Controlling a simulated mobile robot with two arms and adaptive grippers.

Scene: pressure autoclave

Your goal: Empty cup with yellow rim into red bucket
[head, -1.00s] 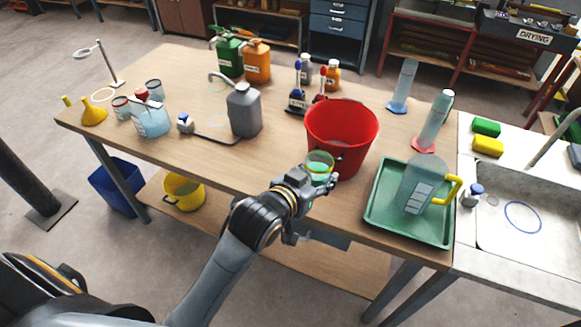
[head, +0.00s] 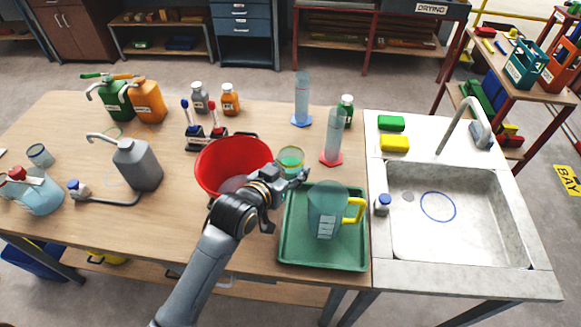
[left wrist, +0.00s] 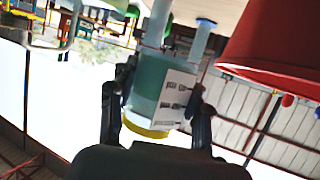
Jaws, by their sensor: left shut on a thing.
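My left gripper (head: 285,176) is shut on the cup with the yellow rim (head: 290,157). The clear cup holds blue-green liquid and looks roughly upright in the head view. In the left wrist view the cup (left wrist: 160,88) sits between the two fingers, with its yellow rim at the bottom of the picture and a printed label on its side. The red bucket (head: 232,155) stands on the table, just left of the cup. The bucket also shows at upper right in the left wrist view (left wrist: 285,45). My arm hides part of the bucket's front. My right gripper is not in view.
A green tray (head: 290,250) with a clear jug (head: 325,210) lies in front and right of the bucket. Measuring cylinders (head: 332,140) stand behind the cup. Bottles stand behind the bucket and a grey can (head: 138,165) to its left. A sink (head: 460,220) is at right.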

